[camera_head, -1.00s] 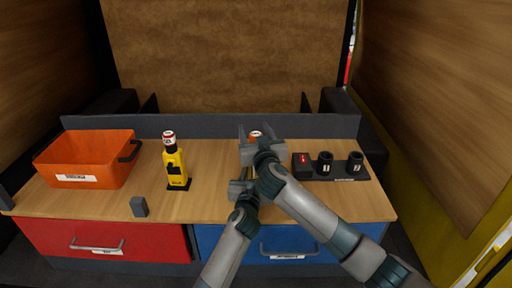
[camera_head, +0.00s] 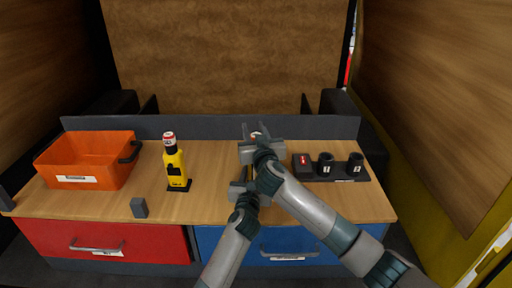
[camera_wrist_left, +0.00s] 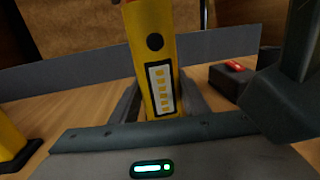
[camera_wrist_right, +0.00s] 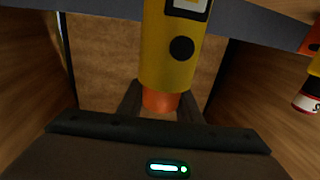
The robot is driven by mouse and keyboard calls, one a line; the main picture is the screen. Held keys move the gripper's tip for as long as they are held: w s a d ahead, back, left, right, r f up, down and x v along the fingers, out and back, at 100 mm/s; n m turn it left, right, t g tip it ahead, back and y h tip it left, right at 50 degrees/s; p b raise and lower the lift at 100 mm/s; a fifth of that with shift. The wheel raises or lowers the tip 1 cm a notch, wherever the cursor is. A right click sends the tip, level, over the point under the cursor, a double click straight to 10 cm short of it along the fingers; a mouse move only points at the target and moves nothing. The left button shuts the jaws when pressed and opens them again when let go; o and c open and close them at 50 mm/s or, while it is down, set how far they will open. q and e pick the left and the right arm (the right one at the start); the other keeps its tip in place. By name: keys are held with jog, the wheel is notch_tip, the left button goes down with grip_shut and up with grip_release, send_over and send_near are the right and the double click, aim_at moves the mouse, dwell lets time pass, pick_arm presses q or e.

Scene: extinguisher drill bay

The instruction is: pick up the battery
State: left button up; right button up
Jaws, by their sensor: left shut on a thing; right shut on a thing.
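A yellow light-like tool stands upright between my grippers; its yellow body (camera_wrist_left: 152,45) has a black button and a panel of small squares. My left gripper (camera_head: 244,180) is shut on its lower part. My right gripper (camera_head: 254,133) is shut on its orange end (camera_wrist_right: 161,97), above the left one. My arms hide most of the tool in the head view. I cannot tell which one is the battery.
An orange bin (camera_head: 108,178) stands at the left of the wooden bench (camera_head: 220,207). A yellow tool with a red and white top (camera_head: 175,167) stands right of it. A dark holder with two cups (camera_head: 350,178) is at the right. A low dark wall (camera_head: 200,127) runs behind.

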notch_tip(320, 180, up, 10)
dwell(0.7)
dwell(0.4)
pick_arm(q)
jog(key=o, duration=1.5)
jog(key=shift+o, duration=0.2)
jog(key=shift+s, duration=0.1)
jog(key=s, duration=0.4)
jog(key=s+a, duration=0.1)
jog(key=s, duration=0.6)
jog(key=shift+s+a, duration=0.35)
jog(key=shift+a, duration=0.05)
